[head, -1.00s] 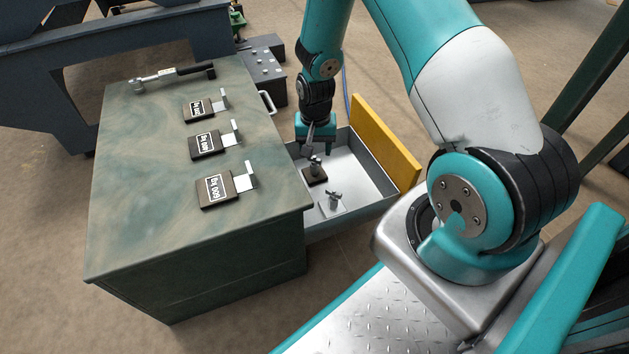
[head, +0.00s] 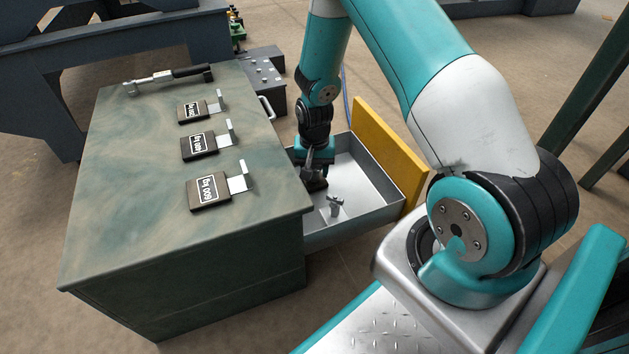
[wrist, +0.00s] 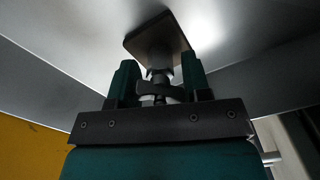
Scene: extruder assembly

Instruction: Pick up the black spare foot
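The black spare foot is a dark square plate with a metal stem and a winged knob. It stands in the open drawer (head: 365,222); its plate (head: 314,185) shows under my gripper (head: 318,160) in the head view. In the wrist view, my gripper (wrist: 158,75) has its teal fingers on either side of the foot's stem and knob. The fingers look apart, with gaps beside the stem; contact with the knob is unclear. The dark plate (wrist: 155,38) lies beyond the fingertips. In the head view my gripper partly hides the foot's knob.
A light foot (head: 335,205) stands in the drawer nearer the front. The drawer's yellow front (head: 385,150) stands to the right and the green cabinet (head: 130,200) to the left. Plates labelled as weights (head: 208,190) and a wrench (head: 170,76) lie on the cabinet top.

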